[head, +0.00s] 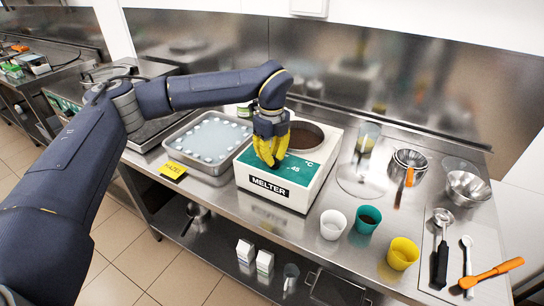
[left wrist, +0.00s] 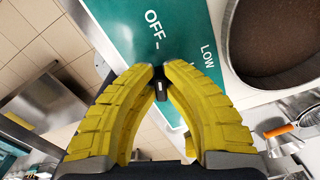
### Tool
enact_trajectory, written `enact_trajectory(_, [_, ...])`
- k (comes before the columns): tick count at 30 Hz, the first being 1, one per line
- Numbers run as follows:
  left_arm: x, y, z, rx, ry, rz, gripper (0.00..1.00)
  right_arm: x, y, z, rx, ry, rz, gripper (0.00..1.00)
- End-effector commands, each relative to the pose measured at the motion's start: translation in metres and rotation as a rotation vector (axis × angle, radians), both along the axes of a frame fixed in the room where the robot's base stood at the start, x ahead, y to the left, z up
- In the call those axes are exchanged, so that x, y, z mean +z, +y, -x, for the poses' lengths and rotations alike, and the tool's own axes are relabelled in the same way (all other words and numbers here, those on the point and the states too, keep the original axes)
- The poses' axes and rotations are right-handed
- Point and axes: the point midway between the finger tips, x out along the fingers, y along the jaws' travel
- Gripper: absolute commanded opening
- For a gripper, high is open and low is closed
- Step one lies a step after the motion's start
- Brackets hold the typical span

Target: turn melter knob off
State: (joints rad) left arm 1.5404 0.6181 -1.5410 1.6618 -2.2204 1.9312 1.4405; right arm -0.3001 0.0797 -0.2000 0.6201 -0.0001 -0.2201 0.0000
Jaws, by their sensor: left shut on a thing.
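The melter (head: 268,193) is a white box with a green front panel, a "MELTER" label and a round dark well in its top. My left gripper (head: 270,163) has yellow fingers and is at the melter's green panel. In the left wrist view the fingertips (left wrist: 159,82) are closed on the small dark melter knob (left wrist: 160,90). A pale mark shows on the knob. The panel (left wrist: 183,45) reads "OFF" and "LOW" near it. The fingers cover much of the knob, so its setting is hard to tell. My right gripper is not in view.
A metal tray (head: 178,157) of pale round pieces stands left of the melter, with a yellow "HAZEL" card (head: 173,170) before it. White (head: 333,224), green (head: 368,218) and yellow (head: 403,253) cups stand to the right. Metal bowls and spoons lie farther right.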

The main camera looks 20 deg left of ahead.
Motion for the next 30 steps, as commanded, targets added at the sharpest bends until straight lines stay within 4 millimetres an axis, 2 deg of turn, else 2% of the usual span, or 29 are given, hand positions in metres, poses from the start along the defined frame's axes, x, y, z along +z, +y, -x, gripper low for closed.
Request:
enact_trajectory(13, [-0.0011,0.0,0.0007,0.008,0.002,0.0,0.0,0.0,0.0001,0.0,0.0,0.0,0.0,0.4])
enact_trajectory(14, [-0.0011,0.0,0.0007,0.008,0.002,0.0,0.13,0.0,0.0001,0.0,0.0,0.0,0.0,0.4])
enact_trajectory(19, [-0.0007,0.0,0.0005,0.008,0.001,-0.001,0.33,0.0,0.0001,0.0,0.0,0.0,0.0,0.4])
enact_trajectory(30, [0.0052,-0.0001,-0.0003,0.008,-0.001,0.001,0.34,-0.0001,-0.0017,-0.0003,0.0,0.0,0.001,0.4])
